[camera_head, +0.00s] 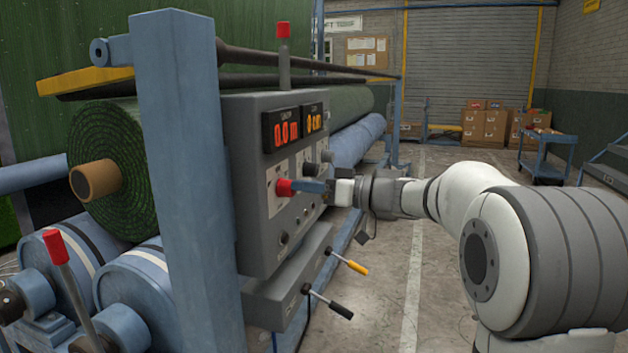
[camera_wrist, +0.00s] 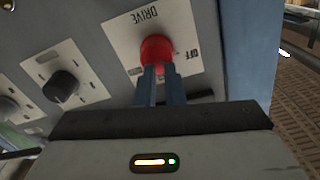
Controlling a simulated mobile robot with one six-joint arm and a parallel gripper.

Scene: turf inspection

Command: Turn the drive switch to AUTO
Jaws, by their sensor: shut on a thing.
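The drive switch is a red knob (camera_wrist: 157,48) on a white plate (camera_wrist: 118,45) lettered DRIVE, with OFF to its right in the wrist view. It also shows as a red knob (camera_head: 283,187) on the front of the grey control box in the head view. My gripper (camera_head: 297,187) reaches it from the right. Its two blue fingers (camera_wrist: 159,82) are shut on the knob in the wrist view. No AUTO lettering can be read, and the knob's exact setting cannot be told.
The grey control box (camera_head: 250,235) carries red number displays (camera_head: 286,130) and other dark knobs (camera_wrist: 61,87). Below it, a yellow-handled lever (camera_head: 356,267) and a black-handled lever (camera_head: 338,309) stick out. A blue post (camera_head: 190,200) stands left.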

